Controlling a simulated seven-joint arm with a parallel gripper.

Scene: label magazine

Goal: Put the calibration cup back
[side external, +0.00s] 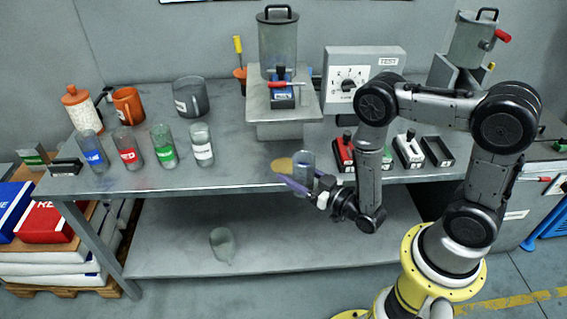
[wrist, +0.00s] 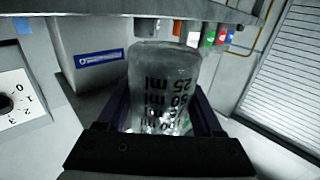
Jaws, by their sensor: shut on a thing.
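The calibration cup (side external: 303,163) is a clear cup at the bench's front edge in the side external view. The wrist view shows black ml markings on the cup (wrist: 165,85). My gripper (side external: 304,187) has purple fingers shut on the cup, one on each side. The wrist view shows the fingers (wrist: 163,110) along both sides of it. A flat yellowish round spot (side external: 281,164) lies on the bench just behind and left of the cup. Whether the cup touches the bench is unclear.
Bottles with blue (side external: 93,152), red, green and white labels stand at the left of the bench (side external: 235,165). A hopper on a metal stand (side external: 283,125) and a dial box (side external: 365,60) are behind. A clear vessel (side external: 222,243) is on the lower shelf.

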